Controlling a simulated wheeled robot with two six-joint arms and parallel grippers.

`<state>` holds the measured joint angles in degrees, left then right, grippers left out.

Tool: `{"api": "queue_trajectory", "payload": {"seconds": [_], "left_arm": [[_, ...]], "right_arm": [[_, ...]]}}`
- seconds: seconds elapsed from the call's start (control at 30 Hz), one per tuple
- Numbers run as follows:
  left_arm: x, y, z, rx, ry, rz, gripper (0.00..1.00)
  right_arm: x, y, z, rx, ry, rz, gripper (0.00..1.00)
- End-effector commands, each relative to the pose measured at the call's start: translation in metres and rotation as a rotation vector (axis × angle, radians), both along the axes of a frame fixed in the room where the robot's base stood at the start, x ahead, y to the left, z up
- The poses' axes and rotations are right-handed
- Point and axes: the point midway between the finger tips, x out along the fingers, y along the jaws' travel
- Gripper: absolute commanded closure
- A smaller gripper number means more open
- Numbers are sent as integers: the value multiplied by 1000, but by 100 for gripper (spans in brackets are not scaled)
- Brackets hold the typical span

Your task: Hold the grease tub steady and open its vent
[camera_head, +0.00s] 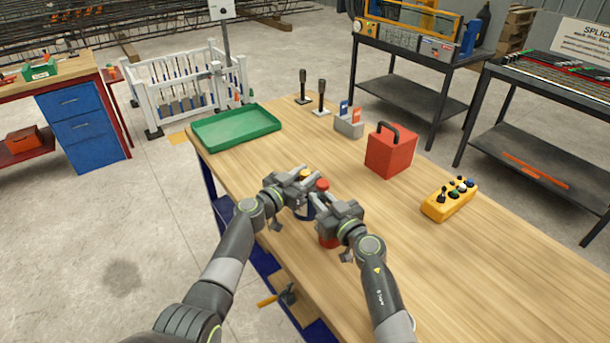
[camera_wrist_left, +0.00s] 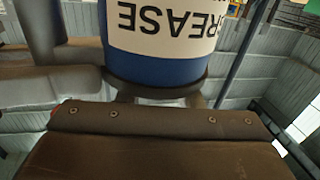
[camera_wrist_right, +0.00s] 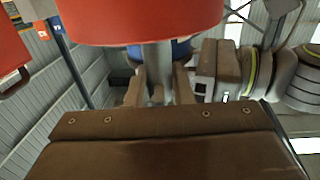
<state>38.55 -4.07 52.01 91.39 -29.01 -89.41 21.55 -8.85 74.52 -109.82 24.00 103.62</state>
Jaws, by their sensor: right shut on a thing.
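The grease tub (camera_head: 303,211) is dark blue with a white label and stands upright on the workbench, mostly hidden by my grippers. I cannot make out the vent.
A red box (camera_head: 390,150), yellow button box (camera_head: 449,199), card holder (camera_head: 349,125) and green tray (camera_head: 235,128) stand farther off. The bench's right front is clear.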

Motion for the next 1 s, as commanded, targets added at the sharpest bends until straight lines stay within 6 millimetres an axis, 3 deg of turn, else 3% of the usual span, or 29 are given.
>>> {"api": "queue_trajectory", "payload": {"seconds": [0.03,0.2,1.0], "left_arm": [[0,0,0,0,0,0,74],[0,0,0,0,0,0,96],[2,-2,-4,9,10,-341,97]], "right_arm": [[0,0,-1,-1,2,0,100],[0,0,-1,-1,2,0,100],[-1,2,-1,0,1,5,100]]}}
